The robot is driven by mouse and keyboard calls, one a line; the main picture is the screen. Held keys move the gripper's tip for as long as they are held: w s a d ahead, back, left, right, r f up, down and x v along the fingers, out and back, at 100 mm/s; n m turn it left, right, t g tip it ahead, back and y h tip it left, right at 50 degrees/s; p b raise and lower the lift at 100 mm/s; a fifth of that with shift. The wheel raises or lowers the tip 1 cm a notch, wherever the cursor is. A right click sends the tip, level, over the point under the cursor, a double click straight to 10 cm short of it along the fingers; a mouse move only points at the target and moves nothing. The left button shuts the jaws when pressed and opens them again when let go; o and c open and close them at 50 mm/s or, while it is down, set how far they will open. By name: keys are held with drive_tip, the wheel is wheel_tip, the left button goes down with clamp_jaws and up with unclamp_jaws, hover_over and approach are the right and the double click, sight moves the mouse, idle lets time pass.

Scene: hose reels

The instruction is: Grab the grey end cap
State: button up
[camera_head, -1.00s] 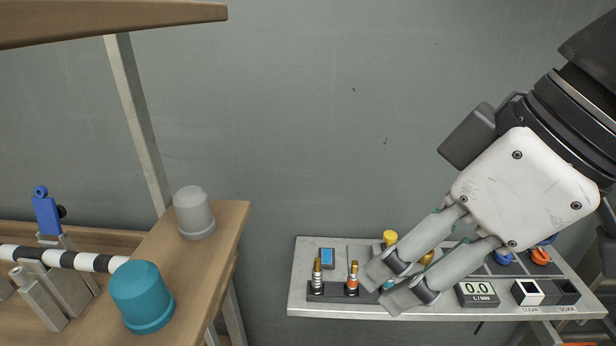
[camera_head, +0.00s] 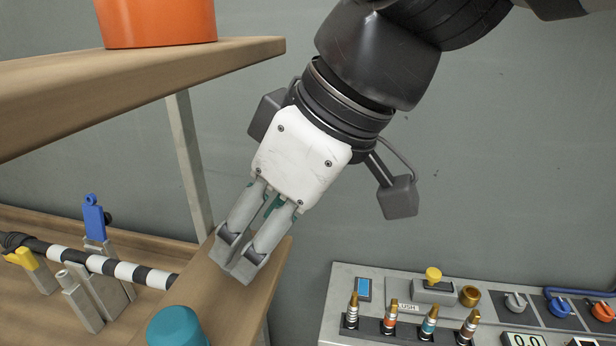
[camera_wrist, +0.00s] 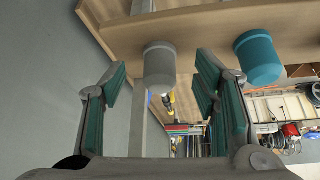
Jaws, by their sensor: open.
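The grey end cap (camera_wrist: 159,67) is a smooth grey cup shape on the wooden shelf (camera_wrist: 188,28). In the wrist view it shows between my two open fingers, ahead of them; I cannot tell whether the tips reach past it. In the head view my gripper (camera_head: 238,259) hides it, over the right end of the shelf. My gripper is open and holds nothing. A teal end cap (camera_head: 178,328) stands on the same shelf, and in the wrist view (camera_wrist: 258,58) it is right of the right finger.
An upper shelf (camera_head: 200,66) bears an orange round object (camera_head: 158,22), left of my arm. A black-and-white striped hose (camera_head: 103,264) lies at left in grey holders. A control panel (camera_head: 400,285) with valves and knobs is at lower right. A post (camera_head: 190,160) joins the shelves.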

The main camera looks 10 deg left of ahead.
drive_tip(key=a, duration=0.1)
drive_tip(key=a+f, duration=0.1)
drive_tip(key=a, duration=0.1)
drive_tip(key=shift+w+f+p, duration=0.3)
drive_tip(key=shift+w+f, duration=0.05)
drive_tip(key=shift+w, duration=0.05)
drive_tip(key=shift+w+a+f, duration=0.1)
drive_tip(key=shift+a+f, duration=0.2)
drive_tip(key=shift+f, duration=0.15)
drive_tip(key=c, duration=1.2)
